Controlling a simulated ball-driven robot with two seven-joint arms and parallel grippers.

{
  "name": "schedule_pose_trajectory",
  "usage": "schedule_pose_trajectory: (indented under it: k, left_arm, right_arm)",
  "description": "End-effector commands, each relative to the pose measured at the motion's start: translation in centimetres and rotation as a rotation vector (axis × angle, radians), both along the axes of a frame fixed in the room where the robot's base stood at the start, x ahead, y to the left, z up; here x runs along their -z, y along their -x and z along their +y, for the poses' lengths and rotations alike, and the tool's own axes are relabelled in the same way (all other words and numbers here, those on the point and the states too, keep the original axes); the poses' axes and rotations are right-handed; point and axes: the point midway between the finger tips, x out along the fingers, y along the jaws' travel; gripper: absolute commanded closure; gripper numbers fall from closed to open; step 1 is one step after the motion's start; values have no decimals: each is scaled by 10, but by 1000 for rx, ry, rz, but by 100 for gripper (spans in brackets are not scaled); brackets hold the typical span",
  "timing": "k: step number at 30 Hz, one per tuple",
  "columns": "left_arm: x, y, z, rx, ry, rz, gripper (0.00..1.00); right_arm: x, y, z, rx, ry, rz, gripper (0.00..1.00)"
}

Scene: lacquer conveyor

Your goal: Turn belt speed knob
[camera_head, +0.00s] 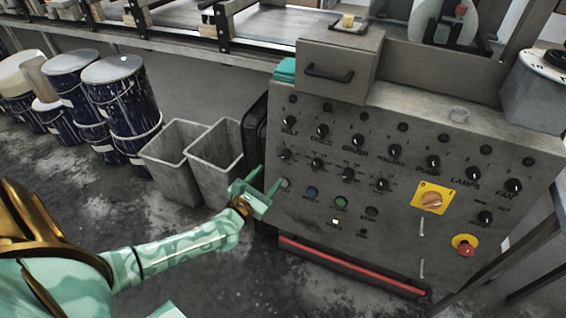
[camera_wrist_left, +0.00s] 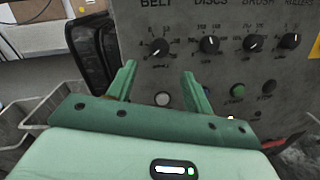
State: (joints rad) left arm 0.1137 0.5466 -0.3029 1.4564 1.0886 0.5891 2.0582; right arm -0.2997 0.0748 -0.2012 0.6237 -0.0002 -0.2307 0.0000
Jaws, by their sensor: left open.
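The belt speed knob (camera_head: 285,155) is a small black dial under the BELT label, at the left end of the row of dials on the grey control panel (camera_head: 400,215). In the left wrist view the knob (camera_wrist_left: 158,47) has a white pointer mark and scale numbers around it. My left gripper (camera_head: 264,182) is open and empty, just off the panel's left edge, below and left of the knob. In the left wrist view its fingers (camera_wrist_left: 159,72) point at the panel, with the knob just above the gap between them. My right gripper is not in view.
A white button (camera_wrist_left: 163,98) sits below the knob. The discs knob (camera_wrist_left: 210,44) is beside it. Grey bins (camera_head: 213,158) stand left of the panel, with paint-spattered drums (camera_head: 122,95) beyond.

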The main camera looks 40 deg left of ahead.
Motion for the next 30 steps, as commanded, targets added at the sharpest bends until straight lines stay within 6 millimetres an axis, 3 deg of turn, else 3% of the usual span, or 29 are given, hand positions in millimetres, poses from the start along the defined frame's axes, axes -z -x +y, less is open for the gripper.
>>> schedule_pose_trajectory:
  k: [3, 9, 15, 23, 28, 30]
  left_arm:
    - [4, -30, 4, -1, -1, 1, 49]
    - [3, -67, 8, -1, -3, 2, 49]
    - [1, -82, 10, 0, -3, 3, 49]
    - [0, -83, 10, 1, -3, 2, 49]
    - [0, -83, 10, 1, -3, 2, 93]
    - [0, -83, 10, 1, -3, 2, 93]
  right_arm:
    - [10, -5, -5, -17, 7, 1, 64]
    - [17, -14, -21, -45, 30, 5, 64]
    - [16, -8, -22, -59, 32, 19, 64]
    - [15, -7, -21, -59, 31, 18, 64]
    - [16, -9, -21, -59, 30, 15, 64]
    - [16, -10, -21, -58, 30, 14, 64]
